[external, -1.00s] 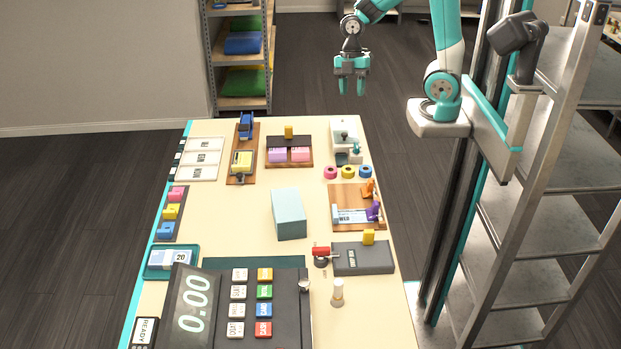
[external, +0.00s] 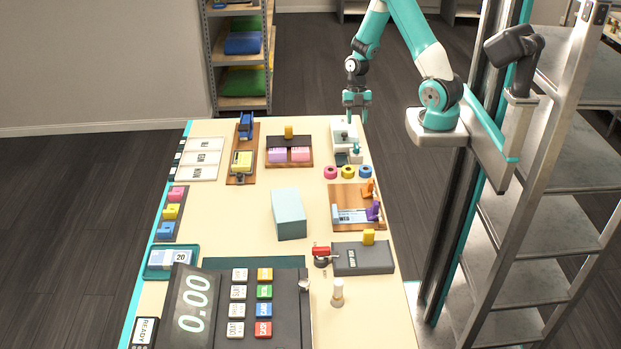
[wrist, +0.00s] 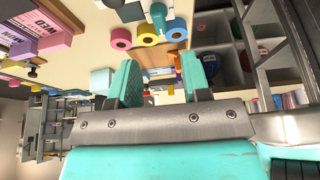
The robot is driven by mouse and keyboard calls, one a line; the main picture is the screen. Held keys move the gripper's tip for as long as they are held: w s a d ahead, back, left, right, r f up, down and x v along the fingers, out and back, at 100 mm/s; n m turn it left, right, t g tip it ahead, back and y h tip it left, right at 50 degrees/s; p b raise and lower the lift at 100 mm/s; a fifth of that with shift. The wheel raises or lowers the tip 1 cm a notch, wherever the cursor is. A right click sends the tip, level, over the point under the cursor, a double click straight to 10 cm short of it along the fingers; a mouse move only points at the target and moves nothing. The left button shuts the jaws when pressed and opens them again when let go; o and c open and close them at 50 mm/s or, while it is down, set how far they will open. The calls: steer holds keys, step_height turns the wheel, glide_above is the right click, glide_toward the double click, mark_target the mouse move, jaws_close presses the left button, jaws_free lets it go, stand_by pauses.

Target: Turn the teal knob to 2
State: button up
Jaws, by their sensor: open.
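A white machine (external: 343,138) stands at the back right corner of the table. A small teal part on its front right (external: 355,150) looks like the teal knob; its setting and any numbers are too small to read. A teal piece, likely the same one, shows at the top of the wrist view (wrist: 158,13). My gripper (external: 357,110) is open and empty, just above and behind the machine, apart from the knob. Its two teal fingers (wrist: 161,84) stand spread in the wrist view.
Pink, yellow and blue rolls (external: 347,172) sit just in front of the machine. A wooden board with orange and purple pieces (external: 345,195) lies nearer. A pale teal box (external: 289,213) stands mid-table. Bare table lies left of the rolls.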

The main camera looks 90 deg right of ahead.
mark_target(357, 145)
steer(key=p+x, duration=0.1)
steer(key=x, duration=0.8)
steer(key=shift+f, duration=0.1)
jaws_close()
